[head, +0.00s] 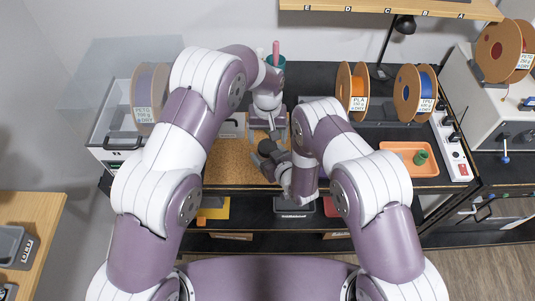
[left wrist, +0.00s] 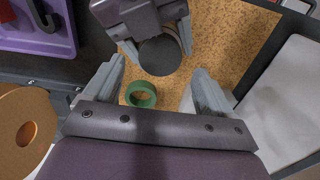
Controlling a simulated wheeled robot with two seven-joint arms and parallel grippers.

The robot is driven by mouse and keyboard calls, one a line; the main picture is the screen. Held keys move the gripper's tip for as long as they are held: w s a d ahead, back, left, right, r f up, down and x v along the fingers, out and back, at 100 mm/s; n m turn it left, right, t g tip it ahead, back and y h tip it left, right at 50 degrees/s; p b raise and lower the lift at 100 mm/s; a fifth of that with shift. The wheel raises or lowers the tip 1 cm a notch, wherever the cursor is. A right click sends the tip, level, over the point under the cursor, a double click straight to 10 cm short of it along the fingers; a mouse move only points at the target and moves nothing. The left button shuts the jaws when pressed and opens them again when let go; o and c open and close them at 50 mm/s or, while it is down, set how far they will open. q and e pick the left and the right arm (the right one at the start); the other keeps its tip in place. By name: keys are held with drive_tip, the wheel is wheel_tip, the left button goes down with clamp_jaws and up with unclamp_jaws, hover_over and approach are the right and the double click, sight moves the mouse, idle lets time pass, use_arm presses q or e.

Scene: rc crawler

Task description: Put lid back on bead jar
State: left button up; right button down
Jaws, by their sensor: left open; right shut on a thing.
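My right gripper (head: 270,160) is shut on a dark, round-faced piece (left wrist: 160,56) above the cork mat (head: 229,160). I cannot tell whether this piece is the jar or its lid; it also shows in the head view (head: 266,146). A green ring (left wrist: 140,94) shows against the mat in the left wrist view, just below the dark piece in the picture. My left gripper (left wrist: 158,66) is open and empty, pointing down, with the green ring seen between its fingers. In the head view the left gripper (head: 268,132) is just behind the right one. No beads can be made out.
An orange tray (head: 396,149) with a green cylinder (head: 421,157) is at the right. Filament spools (head: 413,93) stand behind it. A teal cup (head: 276,63) is at the back. A clear-lidded box (head: 112,126) stands left. My two grippers are very close together.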

use_arm(q)
drive_tip(key=shift+r, duration=0.4)
drive_tip(key=shift+o, duration=0.4)
drive_tip(key=shift+o, duration=1.1)
wheel_tip(320, 180, up, 8)
drive_tip(key=shift+f, duration=0.25)
